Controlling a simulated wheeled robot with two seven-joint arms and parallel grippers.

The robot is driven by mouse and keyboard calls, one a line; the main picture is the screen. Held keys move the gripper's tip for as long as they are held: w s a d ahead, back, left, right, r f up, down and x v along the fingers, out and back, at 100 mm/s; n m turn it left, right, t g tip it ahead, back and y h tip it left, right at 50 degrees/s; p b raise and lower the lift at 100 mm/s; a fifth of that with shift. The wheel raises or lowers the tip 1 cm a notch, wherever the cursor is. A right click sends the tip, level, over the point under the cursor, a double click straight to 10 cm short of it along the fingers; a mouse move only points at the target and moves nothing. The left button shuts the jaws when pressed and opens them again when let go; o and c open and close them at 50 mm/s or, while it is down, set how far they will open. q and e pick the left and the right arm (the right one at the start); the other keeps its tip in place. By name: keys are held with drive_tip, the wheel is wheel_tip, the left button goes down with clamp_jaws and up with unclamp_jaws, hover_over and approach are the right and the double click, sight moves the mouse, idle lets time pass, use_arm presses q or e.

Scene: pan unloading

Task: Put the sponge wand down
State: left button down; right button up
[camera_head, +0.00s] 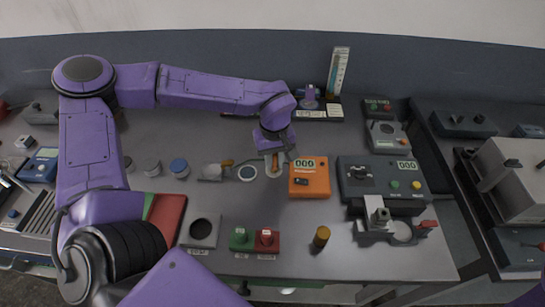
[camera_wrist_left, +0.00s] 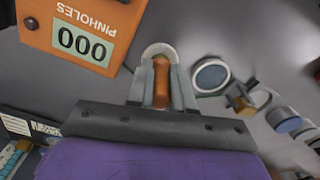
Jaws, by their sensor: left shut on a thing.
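My left gripper (camera_head: 274,160) is shut on the sponge wand, with its fingers pointing down over the middle of the bench. In the left wrist view the gripper (camera_wrist_left: 161,90) has the wand's orange-brown handle (camera_wrist_left: 161,82) between its two grey fingers. A pale round disc (camera_wrist_left: 158,50) shows just beyond the fingertips, at the wand's end. In the head view the gripper mostly hides the wand, and I cannot tell whether it touches the bench. My right gripper is not in view.
An orange counter box (camera_head: 309,178) stands close to the right of the gripper. A round dish (camera_head: 247,173) and a wooden-handled tool (camera_head: 214,171) lie to the left. Red and green button boxes (camera_head: 255,240) stand nearer the front. Bare bench lies between them.

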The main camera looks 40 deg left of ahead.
use_arm(q)
drive_tip(key=shift+s, duration=0.15)
drive_tip(key=c, duration=1)
unclamp_jaws()
drive_tip(key=shift+f, duration=0.1)
wheel_tip(320, 180, up, 12)
drive_tip(key=shift+r+b, duration=0.2)
drive_tip(key=shift+b, duration=0.15)
